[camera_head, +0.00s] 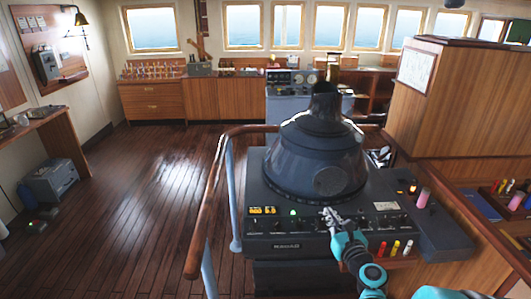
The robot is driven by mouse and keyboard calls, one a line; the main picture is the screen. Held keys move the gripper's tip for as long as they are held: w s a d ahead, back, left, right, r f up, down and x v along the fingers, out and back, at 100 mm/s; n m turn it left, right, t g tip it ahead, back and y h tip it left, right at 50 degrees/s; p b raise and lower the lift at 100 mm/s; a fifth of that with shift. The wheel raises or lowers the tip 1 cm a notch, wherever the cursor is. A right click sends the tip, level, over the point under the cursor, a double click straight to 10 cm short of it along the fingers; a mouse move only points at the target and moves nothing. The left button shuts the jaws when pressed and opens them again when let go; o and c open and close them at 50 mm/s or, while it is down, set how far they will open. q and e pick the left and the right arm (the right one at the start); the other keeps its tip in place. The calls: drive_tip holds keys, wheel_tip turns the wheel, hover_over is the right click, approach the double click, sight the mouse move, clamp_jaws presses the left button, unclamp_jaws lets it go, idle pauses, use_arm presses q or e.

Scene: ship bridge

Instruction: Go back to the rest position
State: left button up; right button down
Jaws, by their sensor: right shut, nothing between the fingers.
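My right gripper (330,215) is shut and empty. It is over the front panel of a dark console (272,212), just below the round domed housing (316,160) with a cone-shaped hood on top. My teal right arm comes in from the bottom right. I cannot tell whether the fingertips touch the panel. A green light (293,212) and yellow switches (263,210) show to the left of the gripper. My left gripper and arm are not in this view.
A wooden handrail (200,228) on blue posts runs along the console's left side. Red, yellow and white pegs (395,248) stand right of my gripper. A wooden cabinet (450,95) is at the right. The plank floor (140,190) at the left is clear.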

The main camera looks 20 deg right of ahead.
drive_tip(key=s+a+f+n+g+y+b, duration=0.1)
drive_tip(key=s+a+f+n+g+y, duration=0.15)
drive_tip(key=a+n, duration=0.6)
drive_tip(key=s+a+f+n+g+y+b, duration=0.1)
drive_tip(key=s+a+n+g+y, duration=0.15)
drive_tip(key=a+n, duration=0.55)
drive_tip(key=s+f+n+g+h, duration=0.2)
drive_tip(key=s+n, duration=0.5)
drive_tip(key=n, duration=0.3)
drive_tip(key=s+a+f+n+g+h, duration=0.1)
drive_tip(key=s+f+n+g, duration=0.1)
drive_tip(key=s+n, duration=0.6)
drive_tip(key=shift+a+f+n+g+h+b, duration=0.3)
drive_tip(key=shift+f+n+g+h+b, duration=0.1)
drive_tip(key=shift+f+n, duration=0.55)
drive_tip(key=shift+s+r, duration=0.1)
drive_tip(key=shift+r, duration=0.05)
